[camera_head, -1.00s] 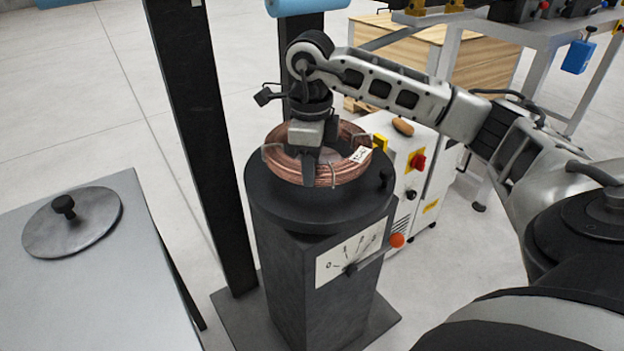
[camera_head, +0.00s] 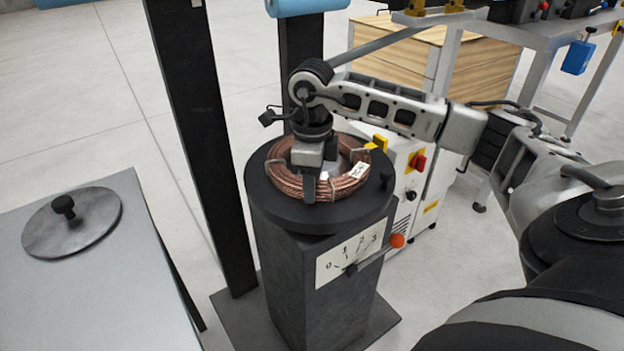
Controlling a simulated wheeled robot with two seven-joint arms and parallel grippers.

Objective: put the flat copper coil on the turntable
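The flat copper coil (camera_head: 346,187) is a reddish-brown ring with ties and a white label. It lies flat on the round black turntable (camera_head: 270,207) on top of a dark pedestal, as far as I can tell touching it. My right gripper (camera_head: 309,184) points down over the near left part of the ring. One finger shows in front of the coil's outer side. The other finger is hidden, but the gripper appears shut on the coil's windings. My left gripper is not in view.
A white dial (camera_head: 350,252) and an orange knob (camera_head: 397,241) are on the pedestal's front. A dark post (camera_head: 208,150) stands left of it. A grey table (camera_head: 90,300) with a round lid (camera_head: 75,225) is at left. A white cabinet (camera_head: 410,175) stands behind right.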

